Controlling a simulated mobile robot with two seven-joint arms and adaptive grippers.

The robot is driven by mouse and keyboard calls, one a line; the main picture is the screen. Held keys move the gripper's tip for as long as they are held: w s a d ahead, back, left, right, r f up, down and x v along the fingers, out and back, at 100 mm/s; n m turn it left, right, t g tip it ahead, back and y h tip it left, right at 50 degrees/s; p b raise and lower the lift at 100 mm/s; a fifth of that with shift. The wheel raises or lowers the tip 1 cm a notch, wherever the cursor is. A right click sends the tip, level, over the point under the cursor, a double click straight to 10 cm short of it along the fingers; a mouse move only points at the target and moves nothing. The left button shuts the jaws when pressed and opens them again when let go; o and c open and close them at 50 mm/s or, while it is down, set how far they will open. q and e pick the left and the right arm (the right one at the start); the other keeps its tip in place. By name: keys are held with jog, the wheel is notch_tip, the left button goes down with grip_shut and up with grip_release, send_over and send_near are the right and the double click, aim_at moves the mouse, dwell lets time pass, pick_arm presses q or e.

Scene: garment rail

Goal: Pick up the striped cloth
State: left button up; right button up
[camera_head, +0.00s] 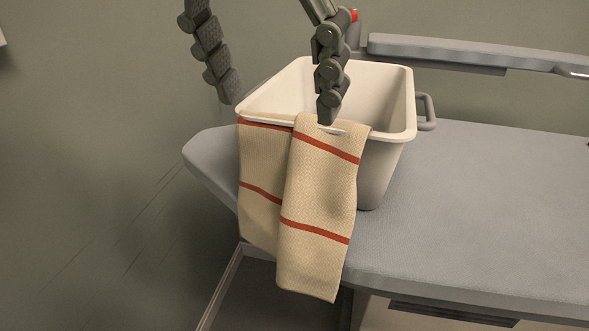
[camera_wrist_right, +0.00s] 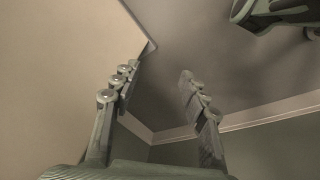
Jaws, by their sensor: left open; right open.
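The striped cloth (camera_head: 318,215), beige with red stripes, hangs in folds over the near rim of a white bin (camera_head: 388,160) in the head view. Its lower end hangs past the edge of the grey surface. My left gripper (camera_head: 278,101) is open above the bin's left side. One finger is at the left, beyond the bin's left edge. The other finger's tip appears just above the cloth's top fold; I cannot tell whether it touches. My right gripper (camera_wrist_right: 158,73) is open and empty in the right wrist view, with no cloth in sight there.
The bin stands on a grey padded ironing board (camera_head: 490,200), with its grey handle (camera_head: 427,112) at the right. A long grey padded bar (camera_head: 460,50) runs behind. The board is clear to the right of the bin. A plain wall is at the left.

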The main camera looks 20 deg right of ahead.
pick_arm(q)
jog(key=b+x, duration=0.4)
jog(key=x, duration=0.5)
jog(key=shift+s+b, duration=0.15)
jog(key=shift+b, duration=0.25)
jog(key=shift+d+f, duration=0.1)
jog(key=shift+d, duration=0.05)
pick_arm(e)
notch_tip(320, 180, up, 13)
jog(key=t, duration=0.1)
jog(key=shift+w+d+r+h, duration=0.15)
jog(key=shift+w+r+h, duration=0.05)
jog(key=shift+h, duration=0.1)
pick_arm(q)
jog(key=shift+f, duration=0.1)
pick_arm(e)
jog(key=shift+f, duration=0.15)
pick_arm(q)
jog(key=shift+b+x, duration=1.5)
jog(key=shift+b, duration=0.3)
pick_arm(e)
notch_tip(320, 180, down, 3)
pick_arm(q)
grip_shut()
